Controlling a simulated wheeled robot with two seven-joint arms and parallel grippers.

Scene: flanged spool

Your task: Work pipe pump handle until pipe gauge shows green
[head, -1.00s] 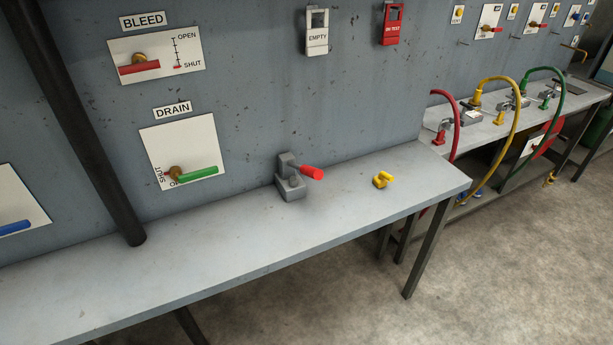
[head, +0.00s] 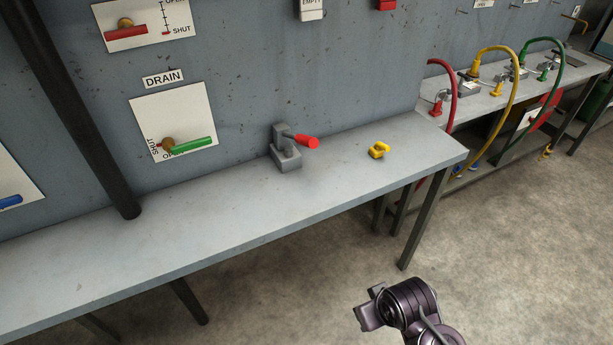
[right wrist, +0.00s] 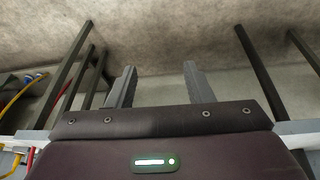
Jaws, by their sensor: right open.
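The pump is a small grey block (head: 286,158) on the bench against the wall, with a red handle (head: 307,142) pointing right. No gauge can be made out in these views. My right gripper (head: 367,310) is low at the bottom right of the head view, in front of the bench and well apart from the pump. In the right wrist view its two grey fingers (right wrist: 157,85) stand apart with nothing between them. My left gripper is not in view.
The bench top (head: 190,245) is mostly clear. A yellow clip-like piece (head: 378,150) lies right of the pump. A black pipe (head: 85,120) stands at left. A DRAIN panel with green lever (head: 193,145) is on the wall. Red, yellow and green hoses (head: 513,90) rise from a farther bench.

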